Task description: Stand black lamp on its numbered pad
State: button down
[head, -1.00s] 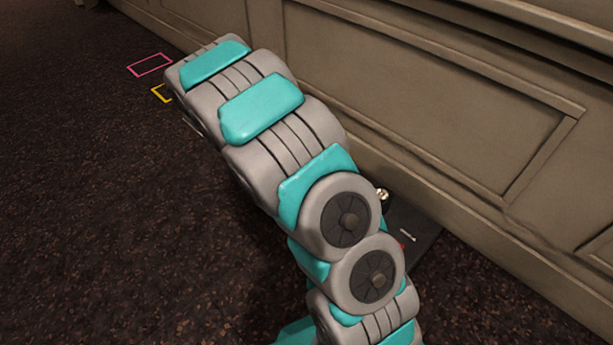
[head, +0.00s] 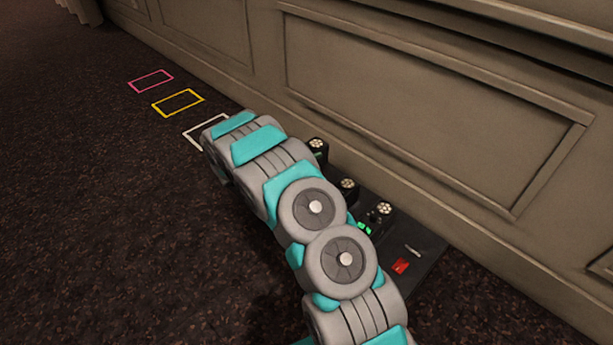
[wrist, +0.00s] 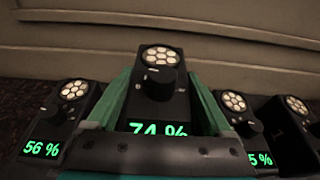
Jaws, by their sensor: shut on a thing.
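In the wrist view my gripper (wrist: 160,88) is shut on a black lamp (wrist: 158,102), with one teal finger on each side of it. This lamp has a round head of pale bulbs, a knob and a green "74 %" display, partly covered by the gripper's dark bar. It looks upright; I cannot tell whether its base touches anything. Other black lamps stand beside it: one reading 56 % (wrist: 68,120) at left, one with a partly hidden display (wrist: 242,118) at right. In the head view my arm hides the gripper. No pad number is clearly readable.
In the head view, several black lamps (head: 317,150) stand along the panelled wall (head: 430,110). A dark board (head: 428,258) with a red item (head: 400,266) lies at right. White (head: 192,138), yellow (head: 178,103) and pink (head: 150,81) outlines mark the floor. The carpet at left is clear.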

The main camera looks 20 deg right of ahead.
jog(key=shift+f+b, duration=0.4)
jog(key=shift+f, duration=3.6)
jog(key=shift+f, duration=0.1)
grip_release()
